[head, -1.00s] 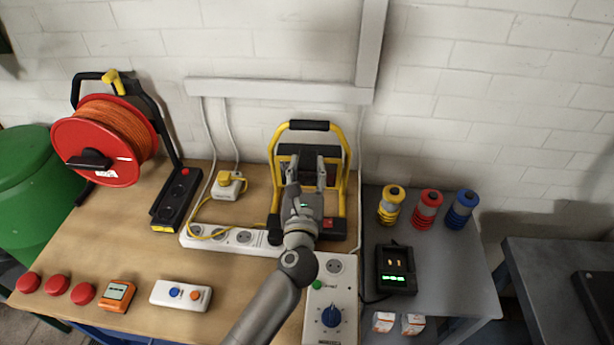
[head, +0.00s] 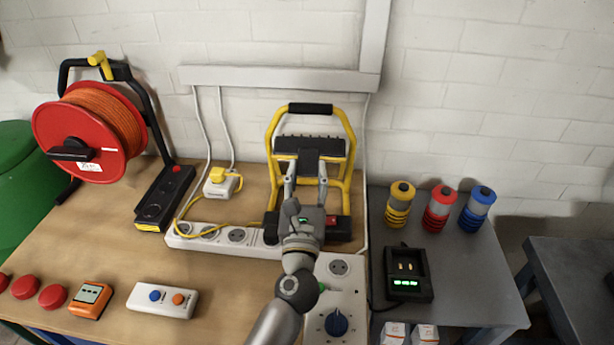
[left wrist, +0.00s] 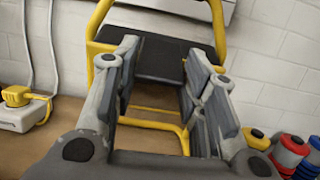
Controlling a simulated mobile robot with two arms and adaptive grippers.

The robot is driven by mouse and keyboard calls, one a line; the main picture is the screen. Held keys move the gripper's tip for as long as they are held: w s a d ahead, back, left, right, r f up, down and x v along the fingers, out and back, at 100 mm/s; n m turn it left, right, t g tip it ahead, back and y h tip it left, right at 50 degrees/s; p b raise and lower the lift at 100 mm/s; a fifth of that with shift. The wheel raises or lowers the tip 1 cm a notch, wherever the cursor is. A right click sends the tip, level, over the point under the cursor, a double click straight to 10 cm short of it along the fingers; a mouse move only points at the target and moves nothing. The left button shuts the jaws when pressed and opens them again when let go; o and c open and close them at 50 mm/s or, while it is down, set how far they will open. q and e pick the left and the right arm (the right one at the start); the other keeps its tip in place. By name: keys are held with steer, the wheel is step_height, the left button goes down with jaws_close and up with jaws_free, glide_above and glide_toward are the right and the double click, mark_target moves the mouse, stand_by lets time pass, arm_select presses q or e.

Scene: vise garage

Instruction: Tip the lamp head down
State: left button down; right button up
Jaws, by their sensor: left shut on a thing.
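The work lamp has a yellow tube frame (head: 349,125) with a black top grip, standing at the back of the wooden bench. Its black lamp head (head: 310,145) hangs inside the frame, tilted, with its ribbed top edge showing. My left gripper (head: 306,175) reaches up from the front and is shut on the lamp head. In the left wrist view the lamp head (left wrist: 161,62) lies between and beyond the two fingers; the exact contact is hard to see. My right gripper is in neither view.
A white power strip (head: 237,236) lies at the lamp's foot. A white control box (head: 337,300) with a blue knob is under my left arm. A red cable reel (head: 80,140) stands left. A charger (head: 405,275) and coloured spools are right.

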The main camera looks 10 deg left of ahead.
arm_select(q)
step_height(320, 180, down, 2)
steer(key=shift+s, duration=0.15)
steer(key=shift+b, duration=0.3)
steer(key=c, duration=1.1)
jaws_free()
steer(key=shift+c, duration=0.2)
steer(key=shift+o, duration=1.3)
steer(key=shift+w, duration=0.25)
steer(key=shift+s+r, duration=0.1)
steer(key=shift+r, duration=0.05)
steer(key=v, duration=1.2)
